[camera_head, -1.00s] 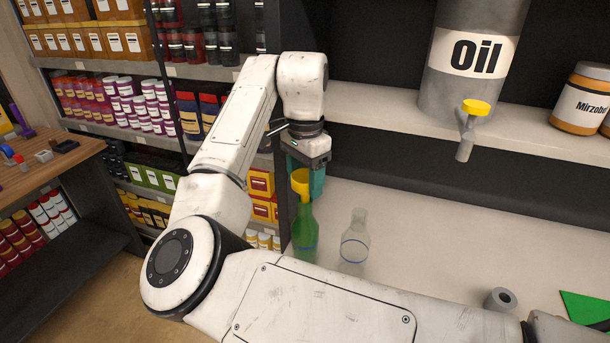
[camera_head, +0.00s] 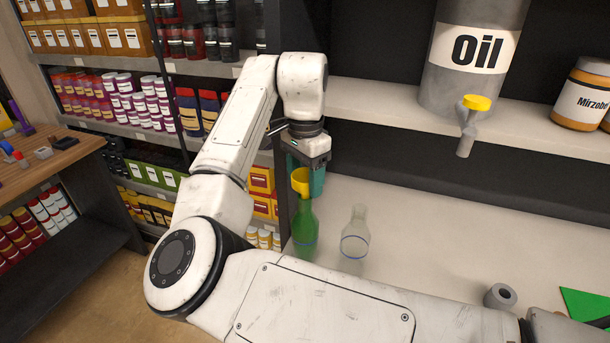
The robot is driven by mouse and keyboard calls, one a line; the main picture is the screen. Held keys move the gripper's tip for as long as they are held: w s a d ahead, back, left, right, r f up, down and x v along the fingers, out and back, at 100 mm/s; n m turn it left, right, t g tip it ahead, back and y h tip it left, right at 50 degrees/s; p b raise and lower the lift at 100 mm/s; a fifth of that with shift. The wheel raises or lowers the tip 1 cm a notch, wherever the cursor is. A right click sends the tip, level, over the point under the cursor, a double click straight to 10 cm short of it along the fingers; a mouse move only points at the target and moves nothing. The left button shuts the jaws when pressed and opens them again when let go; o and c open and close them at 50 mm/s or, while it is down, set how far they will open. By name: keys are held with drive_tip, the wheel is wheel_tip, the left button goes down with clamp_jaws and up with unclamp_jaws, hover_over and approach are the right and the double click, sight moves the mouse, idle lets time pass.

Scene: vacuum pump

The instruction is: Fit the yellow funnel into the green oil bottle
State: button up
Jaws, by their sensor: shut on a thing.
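The green oil bottle (camera_head: 305,232) stands upright on the pale counter near its left end. The yellow funnel (camera_head: 301,181) is directly over the bottle's mouth, its wide cup up. Its narrow stem appears to reach into the bottle neck, though the exact depth is hard to tell. My gripper (camera_head: 308,168) hangs down from the arm right at the funnel and is shut on it. The fingertips are small and partly hidden at the funnel's rim.
A clear bottle (camera_head: 356,234) with a blue line stands just right of the green one. A grey oil drum (camera_head: 468,75) with a yellow-handled tap (camera_head: 472,112) sits on the shelf above. A grey ring (camera_head: 500,296) and green sheet (camera_head: 588,307) lie at right. The counter between is clear.

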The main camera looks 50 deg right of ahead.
drive_tip(key=shift+f, duration=0.65)
drive_tip(key=o, duration=1.1)
drive_tip(key=shift+o, duration=0.2)
wheel_tip(320, 180, up, 11)
drive_tip(key=shift+f+b, duration=0.1)
drive_tip(key=shift+b, duration=0.7)
